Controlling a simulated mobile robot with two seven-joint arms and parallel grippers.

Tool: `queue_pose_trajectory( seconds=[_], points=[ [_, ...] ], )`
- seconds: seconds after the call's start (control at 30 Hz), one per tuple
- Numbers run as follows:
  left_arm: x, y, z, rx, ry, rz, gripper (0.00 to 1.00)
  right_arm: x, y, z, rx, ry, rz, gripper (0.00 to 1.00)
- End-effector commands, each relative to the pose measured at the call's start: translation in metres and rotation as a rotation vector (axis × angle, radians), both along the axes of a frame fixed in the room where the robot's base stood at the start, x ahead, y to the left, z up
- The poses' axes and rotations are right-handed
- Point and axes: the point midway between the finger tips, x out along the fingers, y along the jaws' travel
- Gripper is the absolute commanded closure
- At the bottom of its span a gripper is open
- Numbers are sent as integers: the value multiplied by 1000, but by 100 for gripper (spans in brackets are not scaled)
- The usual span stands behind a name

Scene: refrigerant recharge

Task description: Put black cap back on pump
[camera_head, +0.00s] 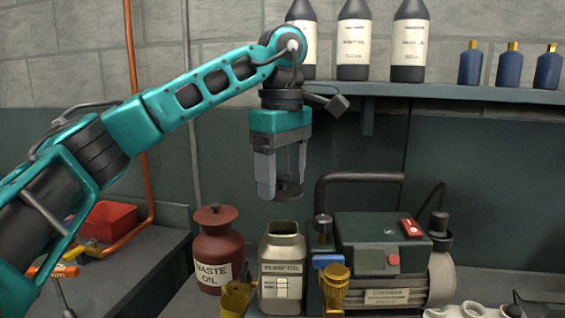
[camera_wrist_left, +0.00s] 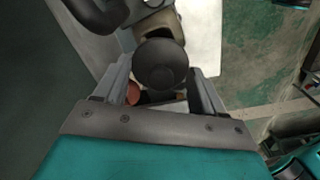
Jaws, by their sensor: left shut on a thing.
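My left gripper (camera_head: 279,189) hangs pointing down above the bench, shut on a round black cap (camera_head: 289,190). In the left wrist view the cap (camera_wrist_left: 160,64) sits between the two fingers. The cap is in the air, above and apart from the pump oil bottle. The pump (camera_head: 385,245), with a dark top, a red switch and a grey motor, stands to the right and lower. A short upright fitting (camera_head: 323,229) stands at its left end; I cannot tell whether its top is open. My right gripper is not in view.
An open-necked pump oil bottle (camera_head: 283,265) and a red-brown waste oil jug (camera_head: 214,250) stand left of the pump. A black handle (camera_head: 360,177) arches over the pump. A shelf (camera_head: 450,94) with several bottles is behind. A red bin (camera_head: 108,221) is at left.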

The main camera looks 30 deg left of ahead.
Motion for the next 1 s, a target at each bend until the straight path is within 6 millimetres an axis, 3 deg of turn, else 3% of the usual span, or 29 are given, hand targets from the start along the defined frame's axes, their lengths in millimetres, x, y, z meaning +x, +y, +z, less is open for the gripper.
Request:
queue_pose_trajectory(
  seconds=[0.5, 1.0],
  points=[
    [0, 0, -49, 1, 0, 0, 64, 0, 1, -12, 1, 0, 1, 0],
    [0, 0, -54, 1, -1, -1, 64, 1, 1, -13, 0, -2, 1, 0]
  ],
)
